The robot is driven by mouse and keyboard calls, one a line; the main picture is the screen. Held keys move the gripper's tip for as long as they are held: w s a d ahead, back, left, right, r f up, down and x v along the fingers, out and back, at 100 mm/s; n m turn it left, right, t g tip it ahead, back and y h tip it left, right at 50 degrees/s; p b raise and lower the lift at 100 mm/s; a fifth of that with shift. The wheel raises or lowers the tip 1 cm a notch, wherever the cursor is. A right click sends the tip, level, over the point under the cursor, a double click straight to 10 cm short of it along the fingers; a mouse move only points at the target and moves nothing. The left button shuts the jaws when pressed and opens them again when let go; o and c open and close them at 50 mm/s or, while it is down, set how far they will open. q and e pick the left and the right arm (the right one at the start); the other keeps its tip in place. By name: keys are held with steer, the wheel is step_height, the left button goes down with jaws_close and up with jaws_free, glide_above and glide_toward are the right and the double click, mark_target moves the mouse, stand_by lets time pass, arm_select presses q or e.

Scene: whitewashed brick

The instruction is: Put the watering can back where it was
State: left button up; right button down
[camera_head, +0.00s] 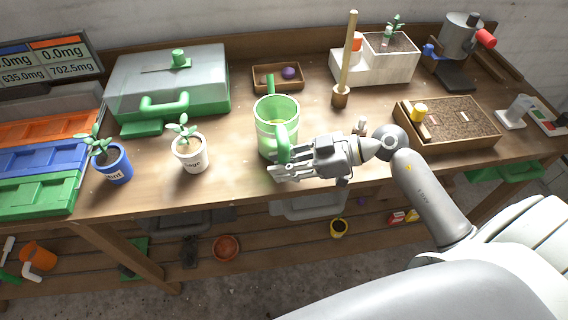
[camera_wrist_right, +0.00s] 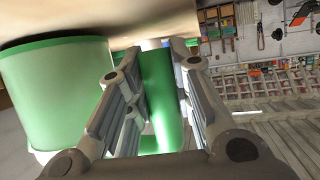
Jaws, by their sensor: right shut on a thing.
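The watering can (camera_head: 268,137) is green, with an open top, a spout rising at its far side and a handle at its near side. It is at the middle of the workbench (camera_head: 232,178), roughly upright. My right gripper (camera_head: 285,162) comes from the right and is shut on the can's handle. In the right wrist view the green handle (camera_wrist_right: 160,95) lies between the two fingers and the can's body (camera_wrist_right: 58,95) is at the left. I cannot tell whether the can's base touches the bench. My left gripper is not in view.
Potted plants in white (camera_head: 190,155) and blue (camera_head: 114,166) pots stand left of the can. A green lidded case (camera_head: 205,90) is behind them. A small wooden tray (camera_head: 262,88) lies behind the can. A wooden stick (camera_head: 347,60) and a soil box (camera_head: 470,145) are to the right.

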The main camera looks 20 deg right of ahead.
steer(key=shift+f, duration=0.2)
steer(key=c, duration=1.3)
jaws_free()
steer(key=shift+s+d+r, duration=0.1)
steer(key=shift+d, duration=0.1)
steer(key=b+v, duration=0.1)
steer(key=v, duration=0.9)
steer(key=shift+s+d+b, duration=0.1)
steer(key=shift+b, duration=0.2)
steer(key=shift+s+d+r, duration=0.25)
steer(key=shift+s+d, duration=0.05)
steer(key=shift+d, duration=0.3)
